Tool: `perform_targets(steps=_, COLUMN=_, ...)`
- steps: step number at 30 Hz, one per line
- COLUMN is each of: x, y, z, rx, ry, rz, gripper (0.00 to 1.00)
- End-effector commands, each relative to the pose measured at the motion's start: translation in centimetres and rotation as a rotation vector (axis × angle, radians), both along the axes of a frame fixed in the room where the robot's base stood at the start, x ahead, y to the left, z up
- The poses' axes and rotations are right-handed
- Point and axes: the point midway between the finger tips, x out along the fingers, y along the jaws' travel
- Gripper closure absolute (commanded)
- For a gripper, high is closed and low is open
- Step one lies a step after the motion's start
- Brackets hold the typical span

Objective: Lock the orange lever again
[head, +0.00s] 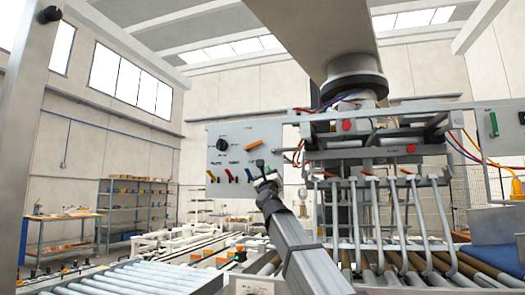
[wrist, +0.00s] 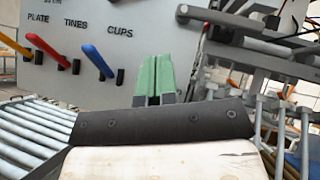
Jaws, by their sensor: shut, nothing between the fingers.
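The orange lever (head: 253,145) is on the upper right of the grey control panel (head: 225,140) in the head view. It lies nearly flat, its right end slightly higher. My gripper (head: 264,168) is a little below and to the right of the lever, apart from it in the picture. In the wrist view my gripper's two green fingers (wrist: 154,78) are pressed together with nothing between them. The orange lever is not in the wrist view. How far the fingertips are from the panel is hard to tell.
Below the panel's black knob (head: 223,144) are a yellow lever (wrist: 14,45), a red lever (wrist: 50,38) and a blue lever (wrist: 98,60), under the labels PLATE, TINES and CUPS. The tined gripping head (head: 375,190) hangs close to the right. A roller conveyor (head: 150,278) runs below.

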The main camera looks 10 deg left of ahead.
Motion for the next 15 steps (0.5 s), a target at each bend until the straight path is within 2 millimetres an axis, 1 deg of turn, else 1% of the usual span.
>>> perform_targets(steps=3, x=-0.15, y=0.02, z=0.30, rx=0.013, ry=-0.002, rz=0.005, gripper=1.00)
perform_targets(steps=11, x=-0.10, y=0.03, z=0.28, rx=0.010, ry=-0.002, rz=0.003, gripper=1.00)
perform_targets(steps=15, x=0.52, y=0.22, z=0.80, rx=0.009, ry=-0.002, rz=0.003, gripper=1.00)
